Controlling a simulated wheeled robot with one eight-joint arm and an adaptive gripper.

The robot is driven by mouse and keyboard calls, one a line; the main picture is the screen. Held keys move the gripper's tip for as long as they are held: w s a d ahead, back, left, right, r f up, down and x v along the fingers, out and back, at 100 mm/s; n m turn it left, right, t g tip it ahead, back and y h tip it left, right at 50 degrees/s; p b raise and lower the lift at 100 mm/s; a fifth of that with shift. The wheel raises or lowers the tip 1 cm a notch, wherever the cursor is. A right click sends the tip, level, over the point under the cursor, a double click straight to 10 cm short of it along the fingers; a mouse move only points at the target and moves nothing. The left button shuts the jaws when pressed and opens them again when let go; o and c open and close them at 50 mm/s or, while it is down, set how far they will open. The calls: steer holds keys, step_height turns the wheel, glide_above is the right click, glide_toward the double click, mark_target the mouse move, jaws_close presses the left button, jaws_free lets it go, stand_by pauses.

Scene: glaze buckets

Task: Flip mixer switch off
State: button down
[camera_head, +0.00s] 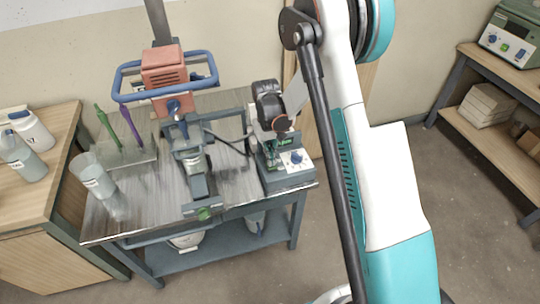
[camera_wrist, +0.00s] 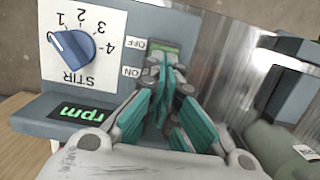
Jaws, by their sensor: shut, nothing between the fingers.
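The mixer control box (camera_head: 288,178) stands at the right end of the metal-topped table. In the wrist view its face has a white panel (camera_wrist: 105,22) marked STIR with a blue dial (camera_wrist: 72,50), and a green rpm display (camera_wrist: 82,113). OFF and ON labels sit beside a green switch plate (camera_wrist: 160,46). My gripper (camera_wrist: 168,70) has its teal fingers together in front of this plate and hides most of the switch. I cannot tell which way the switch is set, or whether the fingertips touch it. In the head view my gripper (camera_head: 272,154) is at the box's left side.
An orange mixer motor (camera_head: 163,66) with a blue handle frame stands on the table (camera_head: 236,184). Green and purple tools (camera_head: 131,126) stand in a rack, near a clear beaker (camera_head: 92,176). A shelf unit (camera_head: 500,70) stands far right.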

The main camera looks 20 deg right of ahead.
mark_target(273, 168)
steer(key=shift+f, duration=0.1)
steer(key=shift+s+f+t+b, duration=0.2)
steer(key=shift+t+b, duration=0.1)
steer(key=shift+t, duration=0.1)
steer(key=shift+s+f+t+b, duration=0.1)
steer(key=shift+s+t+b, duration=0.4)
steer(key=shift+t, duration=0.5)
steer(key=shift+s, duration=0.35)
steer(key=shift+s+b, duration=0.3)
steer(key=shift+s, duration=0.25)
steer(key=shift+w+r, duration=0.1)
steer(key=shift+r, duration=0.2)
